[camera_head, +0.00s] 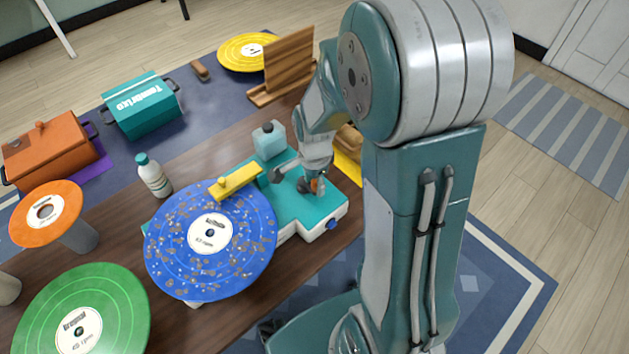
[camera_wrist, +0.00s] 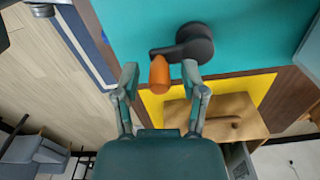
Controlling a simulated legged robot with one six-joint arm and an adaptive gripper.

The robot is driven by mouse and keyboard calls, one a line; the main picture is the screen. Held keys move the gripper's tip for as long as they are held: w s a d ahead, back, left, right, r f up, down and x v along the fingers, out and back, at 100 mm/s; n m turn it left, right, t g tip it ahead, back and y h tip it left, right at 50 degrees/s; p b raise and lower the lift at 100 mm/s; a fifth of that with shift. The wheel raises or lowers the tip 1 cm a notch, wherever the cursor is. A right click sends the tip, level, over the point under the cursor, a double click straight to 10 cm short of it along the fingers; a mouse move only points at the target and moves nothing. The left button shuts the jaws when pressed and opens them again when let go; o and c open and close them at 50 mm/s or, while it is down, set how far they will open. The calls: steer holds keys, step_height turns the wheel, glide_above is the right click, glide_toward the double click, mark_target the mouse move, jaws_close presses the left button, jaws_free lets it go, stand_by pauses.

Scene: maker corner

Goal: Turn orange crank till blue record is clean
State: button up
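The blue record (camera_head: 165,255) lies on the teal record-cleaning machine (camera_head: 318,206) and is covered with brown dirt specks. A yellow bar (camera_head: 237,181) reaches over its back edge. In the wrist view the crank has a dark hub (camera_wrist: 195,42) and an orange knob (camera_wrist: 159,74). My gripper (camera_wrist: 160,74) is open, with one finger on each side of the orange knob and visible gaps between. In the head view my gripper (camera_head: 316,172) is low over the machine's right end, and the orange knob shows only as a small patch beneath it.
A white bottle (camera_head: 154,177) stands left of the machine. An orange record (camera_head: 66,200) and a green record (camera_head: 110,292) are at the left. An orange box (camera_head: 45,152) and a teal box (camera_head: 143,110) stand behind. A wooden rack (camera_head: 288,62) is at the back.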

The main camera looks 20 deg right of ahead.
steer(key=shift+r, duration=0.15)
step_height(320, 180, up, 12)
stand_by(0.6)
steer(key=shift+f, duration=0.2)
stand_by(0.9)
